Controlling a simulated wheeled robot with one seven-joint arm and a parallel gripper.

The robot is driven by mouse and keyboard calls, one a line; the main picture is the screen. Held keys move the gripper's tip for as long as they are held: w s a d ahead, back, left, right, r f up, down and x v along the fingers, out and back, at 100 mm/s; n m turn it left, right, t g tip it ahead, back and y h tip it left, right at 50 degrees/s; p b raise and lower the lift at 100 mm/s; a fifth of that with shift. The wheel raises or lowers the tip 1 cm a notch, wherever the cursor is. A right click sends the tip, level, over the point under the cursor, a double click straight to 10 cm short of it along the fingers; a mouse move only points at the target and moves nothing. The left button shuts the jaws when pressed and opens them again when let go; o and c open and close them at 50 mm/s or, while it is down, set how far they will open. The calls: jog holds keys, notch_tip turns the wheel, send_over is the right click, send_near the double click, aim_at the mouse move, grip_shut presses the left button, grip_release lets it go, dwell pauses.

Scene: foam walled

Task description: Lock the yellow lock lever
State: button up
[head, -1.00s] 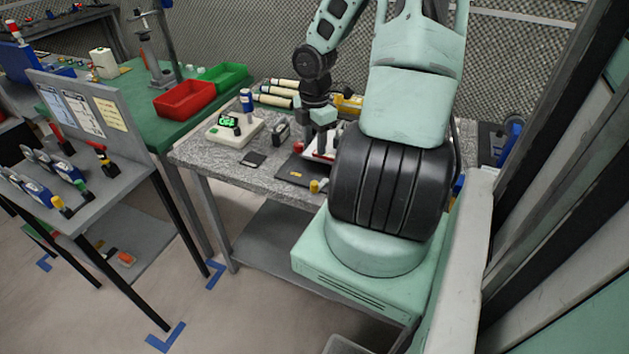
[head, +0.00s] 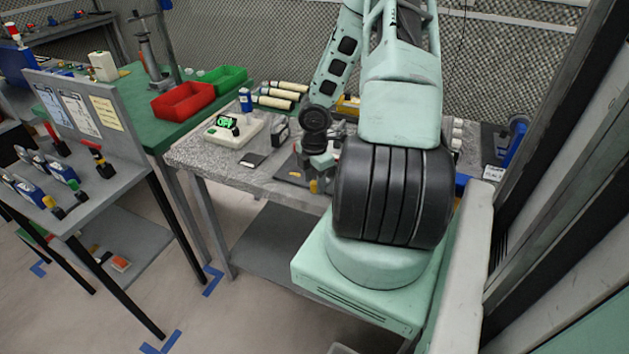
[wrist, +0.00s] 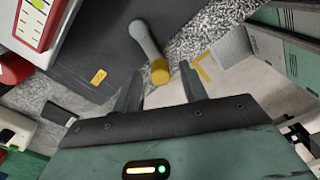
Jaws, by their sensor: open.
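The lock lever has a grey arm (wrist: 145,42) and a yellow knob (wrist: 160,73). It is attached to a dark plate (wrist: 95,50) on the speckled bench. In the wrist view the knob shows between my two fingertips, at their far ends. My gripper (wrist: 163,80) is open, with one finger on each side of the knob in the picture. I cannot tell whether either finger touches it. In the head view the yellow knob (head: 314,186) shows at the bench's front edge, just below my wrist, and my fingers are mostly hidden.
A red and white device (wrist: 38,20) stands on the dark plate. A red bin (head: 183,101) is farther left. Floor lies open beyond the bench's front edge.

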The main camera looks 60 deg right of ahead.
grip_shut()
jog(key=shift+w+m, duration=0.1)
jog(key=shift+m, duration=0.2)
jog(key=shift+w+d+m, duration=0.25)
jog(key=shift+w+m, duration=0.35)
jog(key=shift+m, duration=0.6)
jog(key=m, duration=0.2)
jog(key=w+d+m, duration=0.1)
jog(key=shift+w+r+m+p, duration=0.1)
jog(key=shift+w+m+p, duration=0.05)
jog(key=shift+m+p, duration=0.25)
jog(key=m, duration=0.1)
jog(key=w+d+m+p, duration=0.1)
jog(key=m, duration=0.1)
jog(key=shift+d, duration=0.15)
jog(key=shift+w+d+m, duration=0.15)
jog(key=shift+d+m, duration=0.35)
jog(key=shift+m, duration=0.75)
jog(key=shift+w+d+m, duration=0.1)
jog(key=shift+d+m, duration=0.35)
jog(key=shift+m, duration=0.8)
